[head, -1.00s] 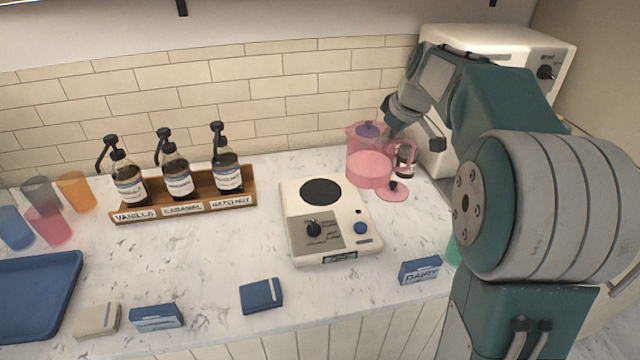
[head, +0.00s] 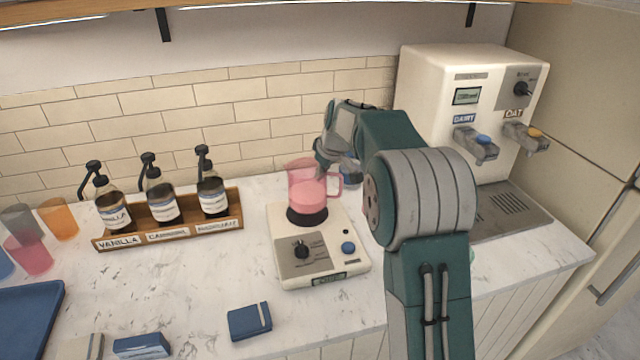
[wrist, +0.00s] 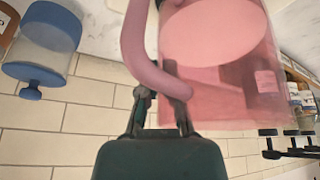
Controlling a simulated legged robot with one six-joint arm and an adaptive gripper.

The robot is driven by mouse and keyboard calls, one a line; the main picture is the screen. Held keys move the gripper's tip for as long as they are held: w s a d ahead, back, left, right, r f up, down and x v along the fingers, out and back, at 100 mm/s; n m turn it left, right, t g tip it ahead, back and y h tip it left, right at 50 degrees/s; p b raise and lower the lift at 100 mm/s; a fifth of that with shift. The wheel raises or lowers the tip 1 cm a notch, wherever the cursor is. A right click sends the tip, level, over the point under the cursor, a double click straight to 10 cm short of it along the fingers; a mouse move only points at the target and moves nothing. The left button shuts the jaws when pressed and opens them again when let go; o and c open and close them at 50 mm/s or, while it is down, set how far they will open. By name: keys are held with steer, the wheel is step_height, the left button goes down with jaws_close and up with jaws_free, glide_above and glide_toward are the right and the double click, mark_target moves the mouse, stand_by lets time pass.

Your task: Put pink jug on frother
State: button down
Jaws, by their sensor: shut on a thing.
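The pink jug (head: 308,190) is see-through, looks upright and has pale contents. It is over the dark round plate (head: 307,216) of the white frother (head: 325,245); I cannot tell whether its base touches the plate. My gripper (head: 326,168) is shut on the jug's handle, on the jug's right rear side. In the wrist view, the fingers of my gripper (wrist: 160,108) close around the pink handle (wrist: 140,50), and the jug body (wrist: 225,80) fills the upper right. My arm hides part of the counter to the right.
A wooden rack (head: 170,232) with syrup bottles stands left of the frother. A blue-lidded container (head: 351,172) is close behind the jug. The milk dispenser (head: 470,110) stands at the back right. A blue box (head: 250,321) lies in front. Colored cups and a blue tray (head: 30,310) are left.

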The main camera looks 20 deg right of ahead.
steer(key=shift+w+a+f, duration=0.1)
steer(key=shift+f, duration=0.75)
steer(key=shift+w+a+f, duration=0.1)
steer(key=shift+f, duration=0.75)
steer(key=c, duration=0.8)
jaws_free()
steer(key=shift+f, duration=0.15)
